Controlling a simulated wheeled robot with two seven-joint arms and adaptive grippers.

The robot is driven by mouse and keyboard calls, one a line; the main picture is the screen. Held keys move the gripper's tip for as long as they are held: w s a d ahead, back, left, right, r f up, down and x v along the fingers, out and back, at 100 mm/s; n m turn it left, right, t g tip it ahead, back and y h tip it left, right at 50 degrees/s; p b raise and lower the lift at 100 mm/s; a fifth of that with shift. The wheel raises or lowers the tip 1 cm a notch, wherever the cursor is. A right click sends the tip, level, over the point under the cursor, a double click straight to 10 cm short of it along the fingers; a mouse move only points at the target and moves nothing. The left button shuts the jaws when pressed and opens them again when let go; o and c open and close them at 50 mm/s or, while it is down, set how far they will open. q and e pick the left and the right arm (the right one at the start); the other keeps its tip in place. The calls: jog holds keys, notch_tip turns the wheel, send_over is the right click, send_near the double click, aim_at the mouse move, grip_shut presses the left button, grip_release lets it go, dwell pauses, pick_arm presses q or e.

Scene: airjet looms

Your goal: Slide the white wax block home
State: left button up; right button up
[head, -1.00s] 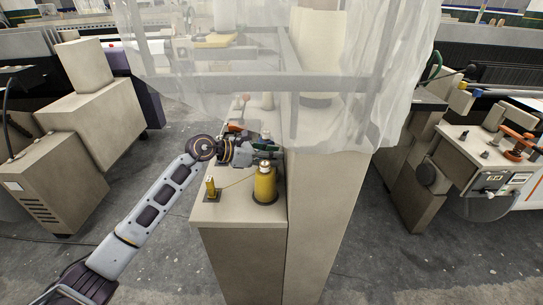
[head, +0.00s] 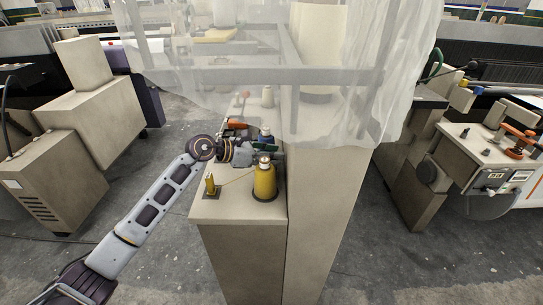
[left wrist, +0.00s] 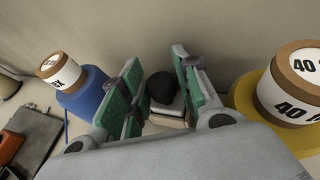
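My left gripper (head: 272,155) is over the far part of a beige machine top, just behind the yellow cone. In the left wrist view its green-padded fingers (left wrist: 158,65) are apart. A black round knob (left wrist: 161,88) sits between them, with a small whitish block (left wrist: 167,109) under or beside it. This may be the wax block; its lower part is hidden by the gripper body. I cannot tell whether a finger touches it. The block does not show clearly in the head view. My right gripper is not in view.
A yellow cone (head: 264,183) and a small yellow post (head: 210,184) stand at the near end of the machine top (head: 235,208). A blue cone (left wrist: 83,93) stands left in the wrist view. A translucent sheet (head: 200,65) hangs above. A tall beige housing (head: 320,200) borders the right.

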pick_arm(q)
jog(key=shift+o, duration=1)
jog(key=shift+a, duration=0.15)
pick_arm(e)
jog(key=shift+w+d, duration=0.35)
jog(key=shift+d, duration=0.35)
pick_arm(q)
jog(key=shift+v, duration=0.8)
jog(key=v, duration=0.6)
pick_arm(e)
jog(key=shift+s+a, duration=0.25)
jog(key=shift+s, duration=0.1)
pick_arm(q)
jog(key=shift+r, duration=0.1)
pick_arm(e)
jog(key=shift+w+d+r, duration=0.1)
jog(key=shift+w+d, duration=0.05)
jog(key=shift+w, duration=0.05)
pick_arm(q)
jog(key=shift+r, duration=0.1)
